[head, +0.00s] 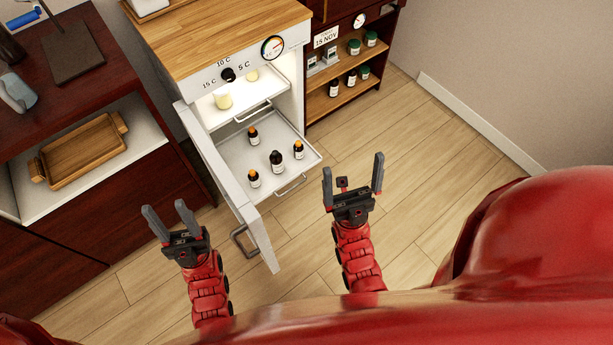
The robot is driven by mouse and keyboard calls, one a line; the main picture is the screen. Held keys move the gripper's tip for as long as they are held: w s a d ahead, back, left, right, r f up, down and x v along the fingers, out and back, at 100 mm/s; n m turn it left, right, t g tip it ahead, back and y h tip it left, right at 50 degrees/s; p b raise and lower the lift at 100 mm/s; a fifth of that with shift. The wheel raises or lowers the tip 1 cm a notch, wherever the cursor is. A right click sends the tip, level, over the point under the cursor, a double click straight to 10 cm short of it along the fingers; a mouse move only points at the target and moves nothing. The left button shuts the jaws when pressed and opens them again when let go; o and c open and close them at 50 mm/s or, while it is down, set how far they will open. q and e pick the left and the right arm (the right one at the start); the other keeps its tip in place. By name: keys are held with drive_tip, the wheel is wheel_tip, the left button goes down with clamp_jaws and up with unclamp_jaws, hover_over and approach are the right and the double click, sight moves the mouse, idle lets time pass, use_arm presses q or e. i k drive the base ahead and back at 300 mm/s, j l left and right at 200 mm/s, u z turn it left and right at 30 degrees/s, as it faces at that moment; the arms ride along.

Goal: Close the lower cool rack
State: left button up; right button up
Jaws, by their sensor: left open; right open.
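The white cooler (189,86) has its door (222,178) swung wide open, with a grey handle on its outer side. The lower cool rack (233,150) is pulled out of the cooler and carries several small dark bottles, most with orange caps. A metal bar handle (291,185) is on its front edge. The upper rack (269,92) sits further in, with pale yellow jars on it. My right gripper (353,180) is open and empty, right of the lower rack and apart from its handle. My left gripper (168,217) is open and empty, left of the door.
A dark red cabinet (146,185) with a wooden tray (80,153) in its open shelf stands at the left. A shelf (338,98) with small bottles and jars stands right of the cooler. The wooden floor (428,150) at the right is clear.

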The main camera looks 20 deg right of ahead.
sight(274, 130)
drive_tip(key=j+z, duration=0.2)
drive_tip(key=l+u, duration=0.25)
drive_tip(key=l, duration=1)
drive_tip(key=i+l+u, duration=0.3)
drive_tip(key=l, duration=0.3)
drive_tip(key=i+l+u, duration=0.15)
drive_tip(key=l, duration=0.2)
drive_tip(key=i+l+u, duration=0.15)
drive_tip(key=l, duration=0.2)
drive_tip(key=i+l+u, duration=0.2)
drive_tip(key=i+l, duration=0.2)
drive_tip(key=i, duration=0.2)
